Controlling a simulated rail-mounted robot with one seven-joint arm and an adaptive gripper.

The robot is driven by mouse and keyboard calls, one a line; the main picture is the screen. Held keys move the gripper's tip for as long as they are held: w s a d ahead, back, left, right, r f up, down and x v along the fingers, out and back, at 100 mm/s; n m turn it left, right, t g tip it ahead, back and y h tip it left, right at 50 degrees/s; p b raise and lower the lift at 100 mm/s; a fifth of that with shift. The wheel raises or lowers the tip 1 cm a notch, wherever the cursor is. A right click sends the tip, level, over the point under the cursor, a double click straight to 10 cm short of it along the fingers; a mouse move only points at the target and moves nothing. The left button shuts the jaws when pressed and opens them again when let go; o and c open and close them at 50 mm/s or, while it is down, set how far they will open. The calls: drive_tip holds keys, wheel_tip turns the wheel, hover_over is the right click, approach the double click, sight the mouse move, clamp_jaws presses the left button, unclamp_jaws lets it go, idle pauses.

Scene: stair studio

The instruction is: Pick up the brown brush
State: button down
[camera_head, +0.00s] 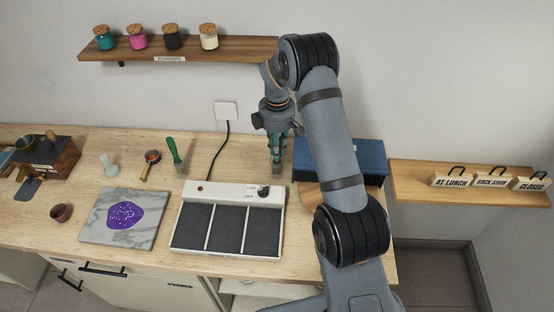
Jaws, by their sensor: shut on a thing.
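My gripper (277,146) points down over the back of the bench, behind the right end of the white panel with dark pads. It is shut on what looks like the brown brush (278,169), of which only a small greyish-brown lower part shows below the fingers. The fingers hide the rest of it. I cannot tell whether its lower end touches the bench. Another brush with a green handle (174,149) stands apart, to the left.
The white panel (188,190) lies in front of my gripper. A blue box (362,153) stands close on the right, partly behind my arm. A jar shelf (240,43) hangs above.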

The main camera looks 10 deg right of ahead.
wheel_tip(320, 180, up, 10)
drive_tip(key=shift+r+b, duration=0.1)
drive_tip(key=shift+b, duration=0.8)
